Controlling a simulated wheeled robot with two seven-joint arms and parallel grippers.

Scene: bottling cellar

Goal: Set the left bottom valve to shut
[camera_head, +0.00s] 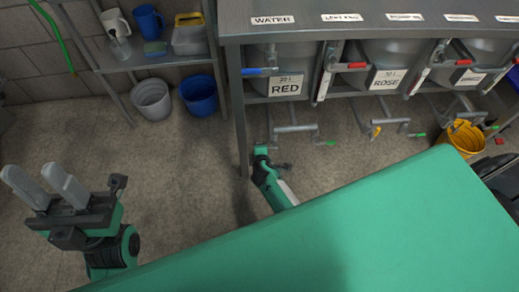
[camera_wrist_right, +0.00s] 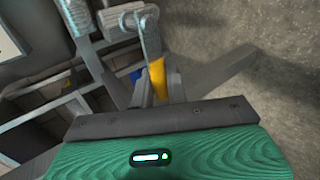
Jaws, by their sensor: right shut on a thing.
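Under the tank labelled RED (camera_head: 285,85), a grey pipe (camera_head: 295,128) carries a bottom valve with a green-tipped handle (camera_head: 329,142) at its right. My right arm reaches under this tank at its left side; its fingers are hard to make out in the head view. In the right wrist view, my right gripper (camera_wrist_right: 160,92) is shut on a yellow valve handle (camera_wrist_right: 157,75), which hangs from a grey metal lever (camera_wrist_right: 150,35). My left gripper (camera_head: 45,185) is at the far left, its two fingers apart and empty, away from the valves.
The tank labelled ROSE (camera_head: 387,82) has a yellow-tipped handle (camera_head: 376,132) below it. A yellow bucket (camera_head: 465,140) stands at the right. A grey bucket (camera_head: 152,100) and a blue bucket (camera_head: 199,95) stand below a shelf. The floor at left is clear.

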